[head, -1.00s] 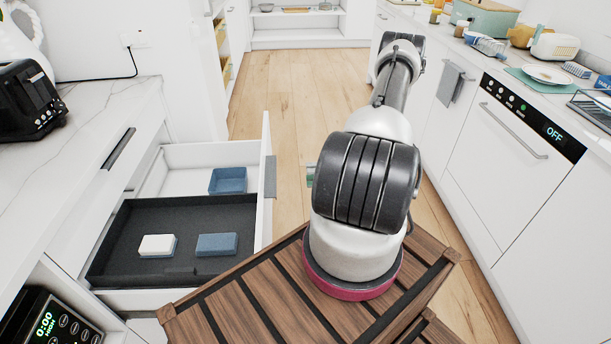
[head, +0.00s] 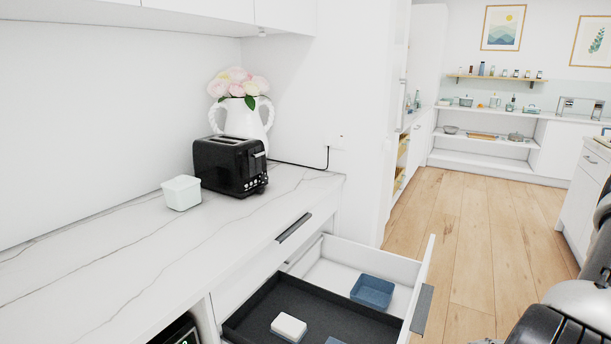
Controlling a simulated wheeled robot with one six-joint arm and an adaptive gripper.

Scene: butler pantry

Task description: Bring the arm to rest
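Only part of my own arm shows, at the lower right edge of the head view. My gripper is outside the picture, so I cannot see whether it is open or holds anything.
An open drawer (head: 425,270) juts out from the left counter (head: 120,240). It holds a dark tray (head: 258,304), a blue box (head: 372,291), a white-topped block (head: 288,327) and a partly cut-off blue block. A toaster (head: 230,166), white container (head: 181,193) and flower vase (head: 242,120) stand above. Wooden floor (head: 470,220) is clear.

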